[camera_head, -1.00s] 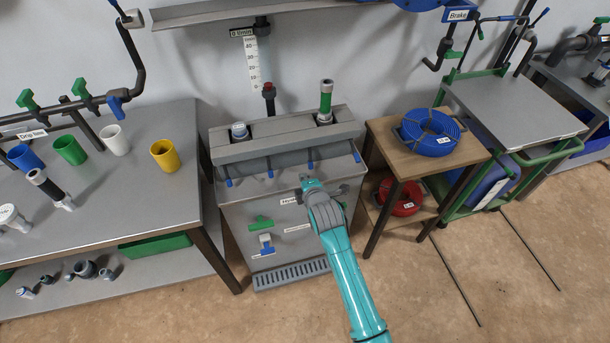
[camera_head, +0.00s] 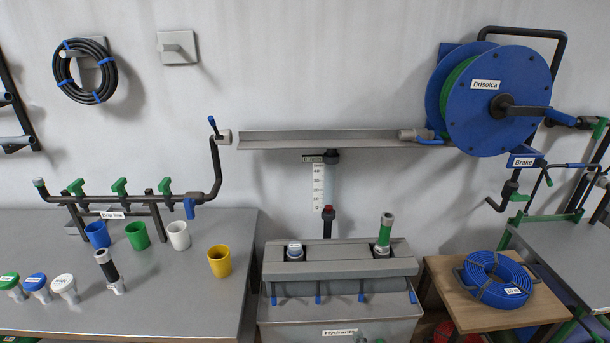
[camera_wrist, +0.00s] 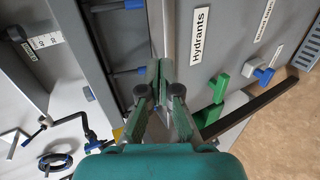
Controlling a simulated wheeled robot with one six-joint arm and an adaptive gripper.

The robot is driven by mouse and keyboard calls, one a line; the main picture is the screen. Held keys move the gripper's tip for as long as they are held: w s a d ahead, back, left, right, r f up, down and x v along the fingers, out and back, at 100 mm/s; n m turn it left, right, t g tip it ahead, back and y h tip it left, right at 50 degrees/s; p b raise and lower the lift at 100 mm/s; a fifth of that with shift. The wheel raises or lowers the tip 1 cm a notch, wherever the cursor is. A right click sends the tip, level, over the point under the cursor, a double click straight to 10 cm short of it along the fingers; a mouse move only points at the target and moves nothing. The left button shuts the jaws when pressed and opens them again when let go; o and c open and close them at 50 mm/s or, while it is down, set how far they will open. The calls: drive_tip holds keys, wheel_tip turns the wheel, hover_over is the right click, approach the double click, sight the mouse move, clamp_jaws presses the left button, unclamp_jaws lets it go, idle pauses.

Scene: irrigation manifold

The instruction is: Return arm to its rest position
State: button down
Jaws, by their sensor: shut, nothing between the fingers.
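My gripper (camera_wrist: 159,75) shows only in the wrist view, its two green fingertips together and nothing between them. Behind the fingertips is the front of the grey hydrant cabinet (camera_wrist: 185,30) with its "Hydrants" label (camera_wrist: 201,35). I cannot tell whether the fingers touch it. A green handle (camera_wrist: 216,95) and a blue handle (camera_wrist: 265,75) on the cabinet front are right of the fingers. In the head view the cabinet (camera_head: 340,310) stands at bottom centre, and my arm and gripper are out of frame.
A grey bench (camera_head: 190,290) with coloured cups and the drip line (camera_head: 130,203) is at left. A wooden stand (camera_head: 480,308) bearing a blue hose coil (camera_head: 497,279) is at right. A blue reel (camera_head: 495,100) and a long shelf (camera_head: 330,139) are on the wall above.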

drive_tip(key=s+d+f+m+t, duration=0.15)
drive_tip(key=s+m, duration=0.75)
drive_tip(key=s, duration=1.7)
drive_tip(key=s+r+m, duration=0.4)
drive_tip(key=s+r, duration=0.2)
drive_tip(key=s, duration=0.3)
drive_tip(key=s+d+r+m, duration=0.1)
drive_tip(key=s+r+m, duration=0.3)
drive_tip(key=s, duration=0.5)
wheel_tip(320, 180, up, 2)
drive_tip(key=shift+s+r+m+t, duration=0.1)
drive_tip(key=shift+s+m+t, duration=0.2)
drive_tip(key=shift+s+t, duration=0.1)
